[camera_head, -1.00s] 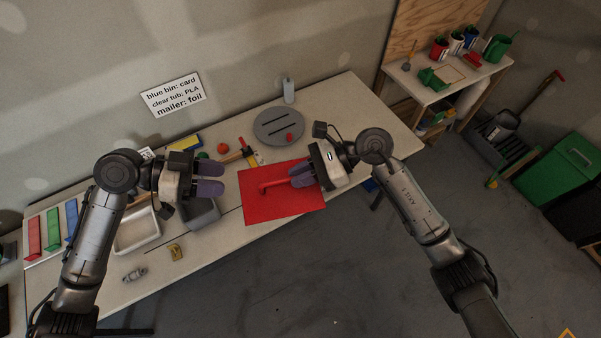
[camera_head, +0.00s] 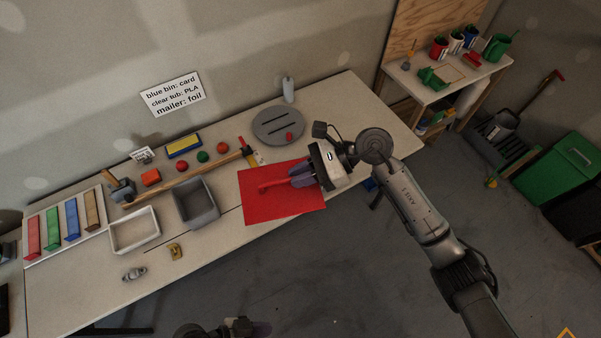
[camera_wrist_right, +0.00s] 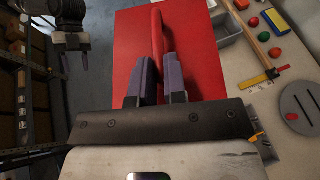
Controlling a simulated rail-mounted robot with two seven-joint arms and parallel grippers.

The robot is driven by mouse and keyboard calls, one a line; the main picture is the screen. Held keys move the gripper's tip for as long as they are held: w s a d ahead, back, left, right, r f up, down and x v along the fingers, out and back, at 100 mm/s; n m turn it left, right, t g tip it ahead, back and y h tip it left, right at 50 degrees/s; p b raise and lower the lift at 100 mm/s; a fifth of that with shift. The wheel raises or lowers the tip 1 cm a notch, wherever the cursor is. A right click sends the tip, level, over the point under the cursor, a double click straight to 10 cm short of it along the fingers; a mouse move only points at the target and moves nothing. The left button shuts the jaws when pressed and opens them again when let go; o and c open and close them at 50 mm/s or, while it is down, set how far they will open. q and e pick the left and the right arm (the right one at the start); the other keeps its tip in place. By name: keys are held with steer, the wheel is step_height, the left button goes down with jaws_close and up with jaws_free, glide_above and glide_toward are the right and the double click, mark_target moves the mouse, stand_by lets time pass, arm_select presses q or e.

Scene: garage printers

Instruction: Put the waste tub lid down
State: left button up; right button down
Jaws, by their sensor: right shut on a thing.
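The waste tub lid is a flat red square (camera_head: 285,210) with a raised red bar handle. It overlaps the workbench's front edge in the head view, and I cannot tell if it touches the top. My right gripper (camera_head: 288,180) is shut on the handle (camera_head: 268,187). In the right wrist view the handle (camera_wrist_right: 157,35) runs between the two purple fingers (camera_wrist_right: 158,75), with the red sheet (camera_wrist_right: 205,65) beneath. My left gripper (camera_head: 255,328) shows only partly at the bottom edge of the head view, away from the lid; its jaws are unclear.
Left of the lid on the workbench (camera_head: 95,285) stand a grey bin (camera_head: 195,220) and a white tray (camera_head: 133,231). A grey slotted disc (camera_head: 265,130) lies behind the lid. The bench's right end is clear.

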steer(key=shift+w+r, duration=0.1)
steer(key=shift+w+a+m+t, duration=0.1)
steer(key=shift+w+m+t, duration=0.15)
steer(key=shift+m+t, duration=0.45)
steer(key=w+d+r+m+t, duration=0.1)
steer(key=d+r+m+t, duration=0.55)
steer(key=d+r, duration=0.35)
arm_select(q)
steer(key=w+a+n+t+y, duration=0.3)
steer(key=a+n+y, duration=0.3)
steer(key=a+y, duration=0.5)
steer(key=shift+a+r+y, duration=0.2)
steer(key=shift+a+y, duration=0.2)
steer(key=shift+a, duration=1.2)
arm_select(e)
steer(key=s+d+f+m+t+h, duration=0.1)
steer(key=s+d+f, duration=0.5)
steer(key=f, duration=0.6)
steer(key=shift+d+f+t+h, duration=0.3)
steer(key=shift+d+t+h, duration=0.45)
steer(key=shift+d, duration=0.6)
steer(key=shift+m, duration=0.25)
steer(key=shift+a, duration=0.1)
